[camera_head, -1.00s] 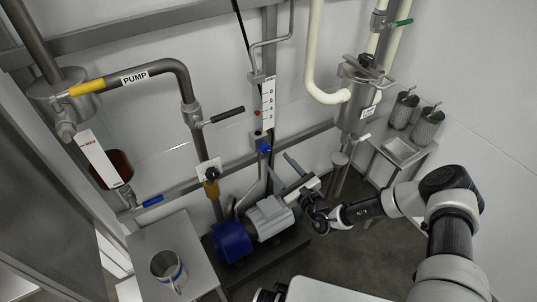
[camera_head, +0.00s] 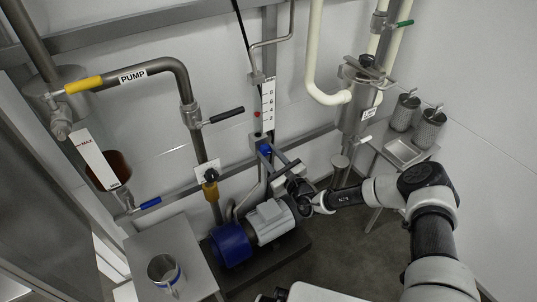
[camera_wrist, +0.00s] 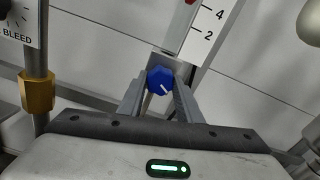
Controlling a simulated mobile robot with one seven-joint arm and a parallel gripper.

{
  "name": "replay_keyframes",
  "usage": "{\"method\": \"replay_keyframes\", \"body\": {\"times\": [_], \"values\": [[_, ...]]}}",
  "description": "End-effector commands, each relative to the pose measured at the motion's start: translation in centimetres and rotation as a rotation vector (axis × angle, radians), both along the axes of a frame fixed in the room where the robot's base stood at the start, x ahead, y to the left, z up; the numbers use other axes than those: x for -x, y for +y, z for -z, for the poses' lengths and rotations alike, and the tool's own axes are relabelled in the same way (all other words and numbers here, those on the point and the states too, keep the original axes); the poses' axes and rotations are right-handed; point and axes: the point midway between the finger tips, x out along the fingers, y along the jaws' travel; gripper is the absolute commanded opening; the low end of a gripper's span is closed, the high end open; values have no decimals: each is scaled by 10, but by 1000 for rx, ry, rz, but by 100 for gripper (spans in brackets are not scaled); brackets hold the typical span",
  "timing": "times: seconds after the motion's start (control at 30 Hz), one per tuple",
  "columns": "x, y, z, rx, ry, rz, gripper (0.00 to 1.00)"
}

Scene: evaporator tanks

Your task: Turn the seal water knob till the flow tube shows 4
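The blue seal water knob (camera_head: 265,149) sits at the foot of the flow tube scale (camera_head: 268,102) on the back wall. In the wrist view the knob (camera_wrist: 160,80) has a white line pointing to the lower right. My gripper (camera_head: 271,154) is open, with one finger on each side of the knob; I cannot tell whether they touch it. The scale (camera_wrist: 213,25) shows 2 and 4 in the wrist view. The red float (camera_wrist: 190,2) is cut by the top edge, near the level of 4. In the head view the red float (camera_head: 257,115) is small.
The pump (camera_head: 250,232) with blue and grey housing lies below the gripper. A brass-fitted bleed valve (camera_head: 210,175) stands left of it. A metal mug (camera_head: 165,269) stands on a table (camera_head: 150,238) at lower left. Pipes and a side shelf (camera_head: 402,152) are at right.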

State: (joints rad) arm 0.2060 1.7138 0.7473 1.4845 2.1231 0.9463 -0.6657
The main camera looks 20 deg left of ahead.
Motion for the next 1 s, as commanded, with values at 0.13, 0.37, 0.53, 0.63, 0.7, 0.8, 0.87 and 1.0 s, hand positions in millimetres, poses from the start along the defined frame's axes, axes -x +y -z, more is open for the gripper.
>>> {"method": "replay_keyframes", "body": {"times": [0.13, 0.37, 0.53, 0.63, 0.7, 0.8, 0.87, 1.0], "values": [[0, 0, -1, 2, -2, 0, 9], [1, 0, -4, 74, -82, 0, 9], [0, -1, 1, 99, -113, 1, 9], [0, -1, 1, 98, -112, 2, 9], [0, -1, 1, 97, -112, 2, 35], [0, -1, 1, 97, -112, 2, 50], [0, -1, 1, 97, -112, 1, 50], [0, -1, 1, 96, -111, 0, 50]]}}
